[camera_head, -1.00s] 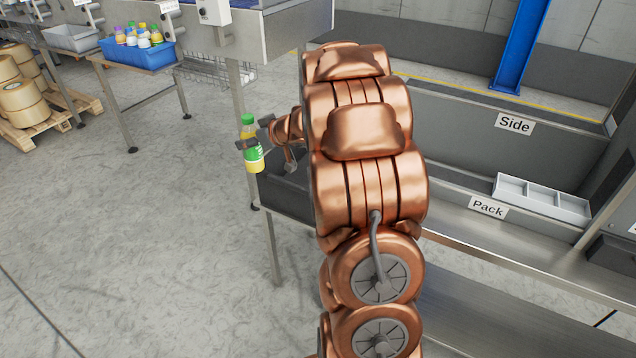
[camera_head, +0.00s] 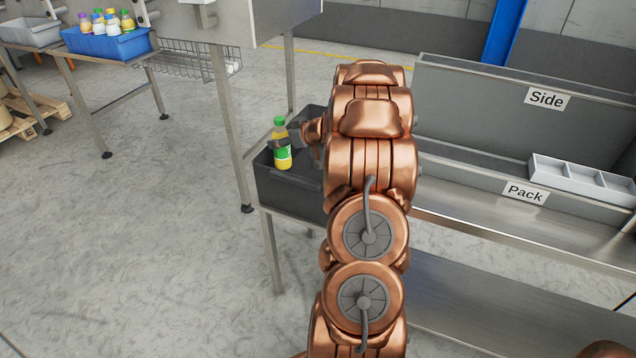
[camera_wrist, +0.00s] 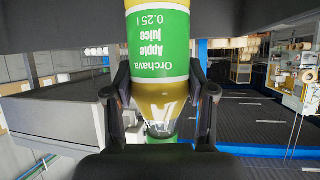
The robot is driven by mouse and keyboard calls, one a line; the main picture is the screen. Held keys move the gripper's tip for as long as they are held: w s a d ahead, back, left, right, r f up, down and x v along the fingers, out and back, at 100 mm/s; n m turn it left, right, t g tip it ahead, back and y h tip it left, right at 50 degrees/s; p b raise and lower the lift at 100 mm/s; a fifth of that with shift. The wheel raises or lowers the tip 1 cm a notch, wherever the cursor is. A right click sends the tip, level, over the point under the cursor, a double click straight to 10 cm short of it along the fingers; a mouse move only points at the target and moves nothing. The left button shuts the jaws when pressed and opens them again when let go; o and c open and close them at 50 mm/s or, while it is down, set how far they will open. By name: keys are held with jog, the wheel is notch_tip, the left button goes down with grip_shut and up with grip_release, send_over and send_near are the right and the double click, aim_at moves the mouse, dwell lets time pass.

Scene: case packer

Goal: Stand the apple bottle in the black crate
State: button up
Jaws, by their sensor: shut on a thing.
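The apple bottle (camera_head: 282,146) has a green cap, a green label and yellow juice. My gripper (camera_head: 290,143) is shut on it and holds it upright. In the head view the bottle shows in front of the black crate (camera_head: 270,192), over its left part; how high it is above the crate floor I cannot tell. The crate stands on a metal stand, and my arm hides its right part. In the wrist view the bottle (camera_wrist: 161,50) is between the two fingers (camera_wrist: 160,110), its label reading "Apple Juice" upside down.
A blue bin (camera_head: 108,43) with several bottles stands on a table at the back left. A white divided tray (camera_head: 582,178) lies on the shelf marked "Pack" (camera_head: 525,193) at the right. A metal post (camera_head: 232,130) rises just left of the crate.

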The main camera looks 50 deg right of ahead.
aim_at(290, 165)
jog(key=shift+d+f+b, duration=0.1)
jog(key=shift+f+b, duration=0.75)
jog(key=shift+f, duration=4.25)
jog(key=shift+f, duration=0.2)
jog(key=o, duration=1.4)
jog(key=shift+r, duration=0.1)
jog(key=shift+s+r, duration=0.1)
jog(key=shift+r, duration=0.1)
jog(key=shift+v, duration=3.6)
jog(key=shift+p, duration=0.35)
